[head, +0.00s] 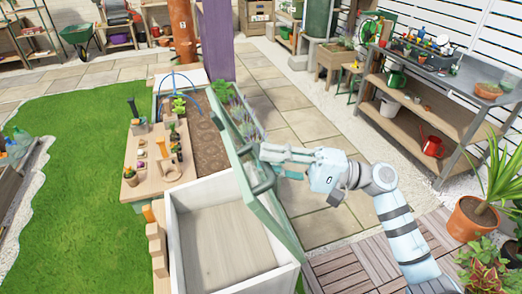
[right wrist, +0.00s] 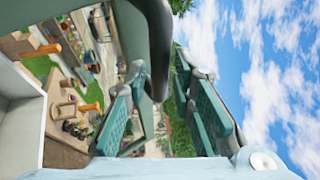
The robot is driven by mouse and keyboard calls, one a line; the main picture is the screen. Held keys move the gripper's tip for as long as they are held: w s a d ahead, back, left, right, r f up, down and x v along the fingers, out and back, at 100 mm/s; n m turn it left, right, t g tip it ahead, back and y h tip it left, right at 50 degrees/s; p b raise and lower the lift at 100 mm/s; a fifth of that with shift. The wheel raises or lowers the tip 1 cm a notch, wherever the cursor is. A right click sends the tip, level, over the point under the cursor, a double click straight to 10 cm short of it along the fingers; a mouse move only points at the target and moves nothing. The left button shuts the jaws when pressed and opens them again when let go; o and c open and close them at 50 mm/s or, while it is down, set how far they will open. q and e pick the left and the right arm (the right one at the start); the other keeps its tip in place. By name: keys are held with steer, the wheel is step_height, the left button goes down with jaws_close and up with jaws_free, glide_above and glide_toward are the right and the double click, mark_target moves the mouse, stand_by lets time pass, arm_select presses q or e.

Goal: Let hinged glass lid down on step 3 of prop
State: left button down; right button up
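The hinged glass lid (head: 243,174) has a green frame and stands steeply raised along the right side of the open white box (head: 181,250). A stepped wooden prop (head: 157,244) stands at the box's left side; no part of the lid rests on it. My right gripper (head: 268,163) is at the lid's dark handle (head: 264,186). In the right wrist view its teal-padded fingers (right wrist: 165,108) are spread apart, with the dark handle (right wrist: 157,45) running between them; I cannot tell whether they touch it. My left gripper is not in view.
A wooden board (head: 133,190) with small pots and tools lies left of the box. A planted bed (head: 208,145) is behind it. A metal bench (head: 440,95) and potted plants (head: 475,215) stand at the right.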

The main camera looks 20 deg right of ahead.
steer(key=shift+x, duration=1.1)
steer(key=shift+s, duration=0.1)
steer(key=shift+f, duration=0.1)
steer(key=shift+c, duration=0.4)
jaws_close()
